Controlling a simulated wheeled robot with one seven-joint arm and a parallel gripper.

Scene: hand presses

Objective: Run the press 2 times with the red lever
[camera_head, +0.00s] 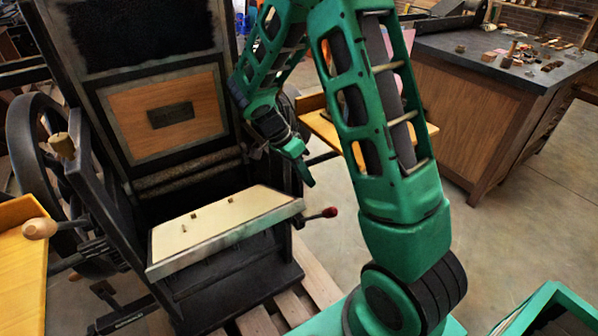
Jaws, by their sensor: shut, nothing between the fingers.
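The press (158,115) is a tall black machine at the left, with a wooden panel in its upright part and a pale, tilted platen (220,218) at its front. The red lever (328,212) is a short rod with a dark red knob, sticking out to the right from the press beside the platen. My gripper (308,182) is shut and empty, pointing down at the right side of the press. In the picture it is above and slightly left of the red knob, apart from it. My arm hides part of the press's right side.
A wooden-knobbed handle (40,228) and a yellow tray (22,255) are at the left. A wooden shelf (322,128) sits behind my arm. A dark-topped workbench (480,115) stands at the back right. Pallet slats (318,275) lie under the press.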

